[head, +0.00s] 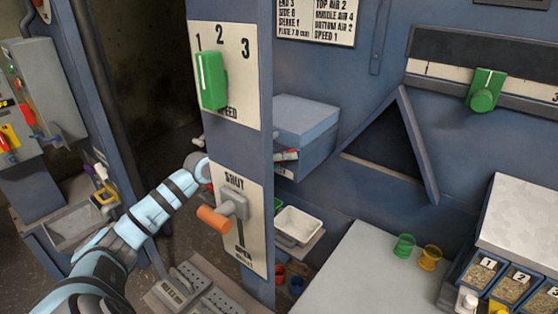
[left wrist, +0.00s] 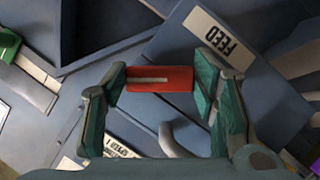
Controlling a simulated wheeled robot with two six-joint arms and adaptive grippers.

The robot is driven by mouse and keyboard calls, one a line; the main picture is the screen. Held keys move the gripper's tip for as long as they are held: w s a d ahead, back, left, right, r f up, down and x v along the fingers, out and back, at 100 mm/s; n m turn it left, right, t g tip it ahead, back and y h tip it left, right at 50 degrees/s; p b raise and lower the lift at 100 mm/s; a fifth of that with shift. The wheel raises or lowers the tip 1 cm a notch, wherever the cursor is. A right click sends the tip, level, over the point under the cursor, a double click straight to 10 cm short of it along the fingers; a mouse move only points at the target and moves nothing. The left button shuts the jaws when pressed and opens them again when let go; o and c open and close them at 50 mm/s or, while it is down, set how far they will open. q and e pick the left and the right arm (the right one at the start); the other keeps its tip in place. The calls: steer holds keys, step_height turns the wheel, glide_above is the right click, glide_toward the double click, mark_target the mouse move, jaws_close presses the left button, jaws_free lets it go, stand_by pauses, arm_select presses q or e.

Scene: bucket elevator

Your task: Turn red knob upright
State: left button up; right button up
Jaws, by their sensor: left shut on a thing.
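The red knob (left wrist: 160,78) with a white line is on a blue box front in the left wrist view. It lies sideways, its line level in the picture and closer to along the tilted, upside-down FEED label (left wrist: 219,33) than across it. My left gripper (left wrist: 162,84) is shut on the knob, with a green-padded finger at each end. In the head view, the red knob (head: 291,155) shows small beside the panel edge, also lying sideways. The panel hides most of my left gripper there. My right gripper is in neither view.
The upright panel with a green speed knob (head: 211,80) and an orange-handled SHUT lever (head: 216,217) stands in front of my left forearm. A white tray (head: 299,225) sits below the box. Another green knob (head: 485,91) and a triangular opening (head: 386,142) are at right.

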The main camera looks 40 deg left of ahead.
arm_select(q)
steer(key=shift+n+t+h+b, duration=0.7)
steer(key=shift+n+h+b, duration=0.1)
steer(key=shift+n+b, duration=1.25)
steer(key=shift+n+t+h+b, duration=0.7)
steer(key=shift+n+h+b, duration=0.1)
steer(key=shift+n+b, duration=1.25)
steer(key=o, duration=0.9)
steer(key=shift+w, duration=0.1)
steer(key=shift+c, duration=0.2)
steer(key=o, duration=0.3)
steer(key=shift+w, duration=0.15)
